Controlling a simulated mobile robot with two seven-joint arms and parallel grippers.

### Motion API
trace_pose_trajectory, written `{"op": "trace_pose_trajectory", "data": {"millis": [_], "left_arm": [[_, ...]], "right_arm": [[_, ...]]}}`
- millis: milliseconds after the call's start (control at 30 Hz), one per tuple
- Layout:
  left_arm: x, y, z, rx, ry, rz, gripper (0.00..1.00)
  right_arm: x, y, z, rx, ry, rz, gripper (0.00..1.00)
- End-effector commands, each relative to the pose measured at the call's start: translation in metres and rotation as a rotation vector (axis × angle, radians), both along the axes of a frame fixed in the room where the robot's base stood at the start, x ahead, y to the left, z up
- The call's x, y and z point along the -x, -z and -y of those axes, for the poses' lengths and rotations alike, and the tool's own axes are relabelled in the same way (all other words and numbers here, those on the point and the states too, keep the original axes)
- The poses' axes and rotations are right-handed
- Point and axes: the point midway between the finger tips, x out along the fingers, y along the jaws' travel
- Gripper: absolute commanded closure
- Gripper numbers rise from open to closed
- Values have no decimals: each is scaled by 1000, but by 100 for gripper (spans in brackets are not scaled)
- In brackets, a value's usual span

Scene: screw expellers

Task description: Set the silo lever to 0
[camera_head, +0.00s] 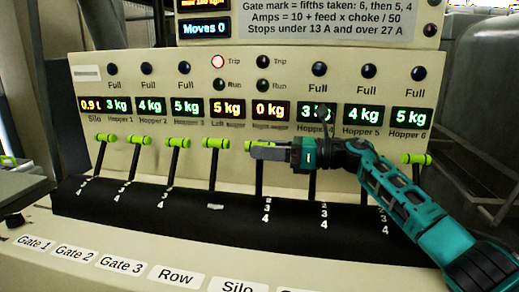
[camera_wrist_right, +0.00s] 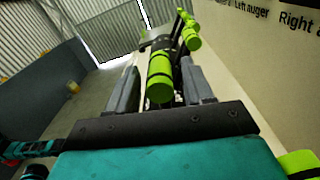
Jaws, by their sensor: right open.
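A row of black levers with green cross-handles stands on the panel. The label "Silo" (camera_head: 237,286) on the front edge is fifth from the left, in line with the fifth lever (camera_head: 260,182). Its green handle (camera_head: 253,145) is partly hidden behind my right gripper (camera_head: 265,152). The marks 2, 3 and 4 show below this lever; its exact setting is hidden. In the right wrist view, a green handle (camera_wrist_right: 160,76) lies between the two open fingers of the right gripper (camera_wrist_right: 160,88). I cannot tell whether they touch it.
Neighbouring handles stand close on the left (camera_head: 215,142) and at the far right (camera_head: 415,159). My right arm covers levers to the right. The front ledge (camera_head: 60,222) is clear.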

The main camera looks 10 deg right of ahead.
Motion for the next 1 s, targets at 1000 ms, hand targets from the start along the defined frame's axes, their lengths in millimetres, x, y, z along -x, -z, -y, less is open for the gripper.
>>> {"op": "trace_pose_trajectory", "data": {"millis": [1000], "left_arm": [[-3, 1, 6, 11, 8, 2, 57]], "right_arm": [[34, 0, 106, -1, 3, 3, 56]]}}
